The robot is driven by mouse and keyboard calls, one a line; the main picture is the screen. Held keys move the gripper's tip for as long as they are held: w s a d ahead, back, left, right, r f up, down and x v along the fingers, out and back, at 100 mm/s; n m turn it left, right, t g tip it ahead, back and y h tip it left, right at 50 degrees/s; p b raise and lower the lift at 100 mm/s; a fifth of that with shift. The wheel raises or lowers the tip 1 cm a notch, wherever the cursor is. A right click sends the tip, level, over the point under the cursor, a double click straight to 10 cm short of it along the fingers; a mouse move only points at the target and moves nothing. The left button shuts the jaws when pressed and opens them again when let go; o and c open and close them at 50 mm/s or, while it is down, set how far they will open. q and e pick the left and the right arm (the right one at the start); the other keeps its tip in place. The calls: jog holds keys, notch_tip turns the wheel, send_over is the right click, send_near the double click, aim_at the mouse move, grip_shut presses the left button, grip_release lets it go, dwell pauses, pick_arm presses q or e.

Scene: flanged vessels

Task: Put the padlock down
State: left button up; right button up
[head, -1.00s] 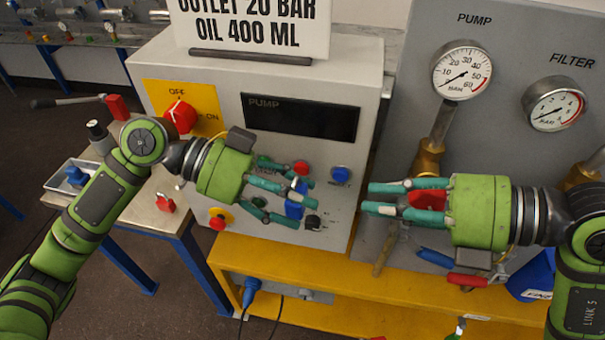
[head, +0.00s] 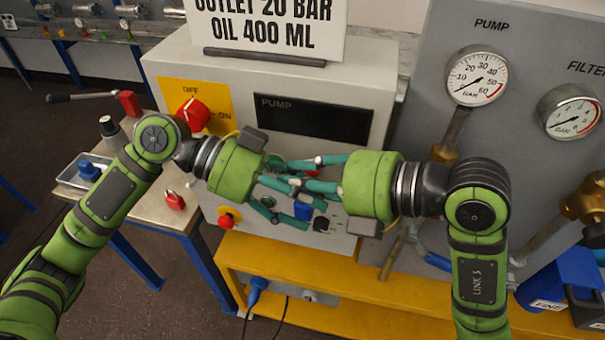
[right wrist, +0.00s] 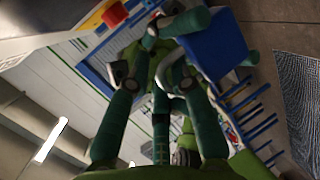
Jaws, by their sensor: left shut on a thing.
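My left gripper (head: 295,195) is in front of the pump cabinet, shut on a blue block-like padlock (head: 303,210). A large blue block, which looks like the same padlock (right wrist: 212,45), shows close up in the right wrist view. My right gripper (head: 308,172) reaches in from the right, its fingers overlapping the left fingers. Its fingertips are mixed with the left gripper's, so its closure is unclear. A second padlock, red (head: 174,199), lies on the small side table (head: 150,185).
The pump cabinet (head: 380,70) stands close behind both grippers, with a red selector knob (head: 193,114) and an emergency button (head: 228,218). A tray (head: 70,172) is on the side table. A yellow shelf (head: 330,300) runs below. Gauges (head: 476,77) are at right.

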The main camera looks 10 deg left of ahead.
grip_shut()
pick_arm(q)
jog(key=o, duration=1.3)
